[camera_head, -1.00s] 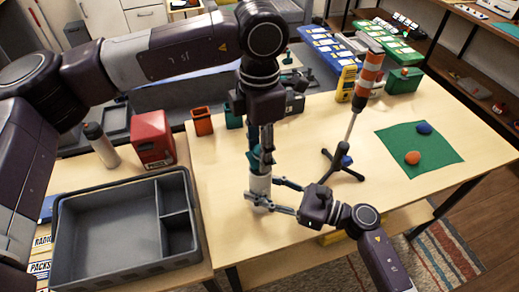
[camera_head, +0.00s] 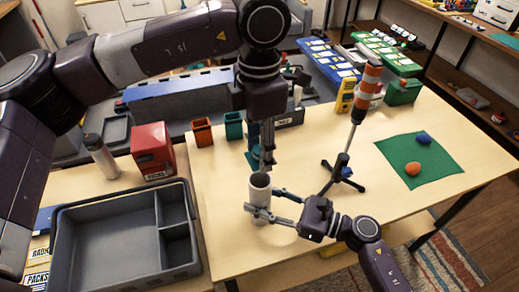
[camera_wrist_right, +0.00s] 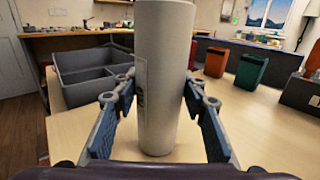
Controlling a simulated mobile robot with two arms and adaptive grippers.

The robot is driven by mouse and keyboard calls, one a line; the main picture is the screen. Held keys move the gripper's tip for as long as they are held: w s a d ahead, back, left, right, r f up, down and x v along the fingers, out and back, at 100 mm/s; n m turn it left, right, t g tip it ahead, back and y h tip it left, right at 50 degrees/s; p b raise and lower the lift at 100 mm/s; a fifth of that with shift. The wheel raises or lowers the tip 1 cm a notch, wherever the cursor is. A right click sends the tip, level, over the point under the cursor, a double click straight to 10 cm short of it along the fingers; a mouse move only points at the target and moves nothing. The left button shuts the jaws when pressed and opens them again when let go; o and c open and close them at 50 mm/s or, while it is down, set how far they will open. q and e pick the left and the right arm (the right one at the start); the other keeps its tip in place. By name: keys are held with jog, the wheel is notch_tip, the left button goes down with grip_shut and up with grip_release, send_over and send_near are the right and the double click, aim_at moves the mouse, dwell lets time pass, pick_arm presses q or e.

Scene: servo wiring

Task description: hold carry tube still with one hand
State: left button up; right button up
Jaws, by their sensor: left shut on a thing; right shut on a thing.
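The carry tube (camera_head: 260,205) is a pale grey cylinder standing upright on the table, with a darker round top. My right gripper (camera_head: 270,213) is shut on it from the side, low on its body. My left gripper (camera_head: 268,160) points down just above and behind the tube's top. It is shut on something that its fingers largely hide. A teal patch shows beside these fingers; I cannot tell whether it is held.
A dark divided tray (camera_head: 110,235) and a red box (camera_head: 153,150) are at the left. Orange (camera_head: 202,132) and teal (camera_head: 234,126) bins stand behind. A striped pole on a tripod (camera_head: 343,165) stands right of the tube. A green mat (camera_head: 440,165) lies farther right.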

jog(key=o, duration=1.3)
jog(key=shift+d, duration=0.1)
jog(key=v, duration=1.1)
jog(key=shift+s+d+f, duration=0.1)
jog(key=shift+s+d, duration=0.1)
jog(key=shift+d, duration=0.15)
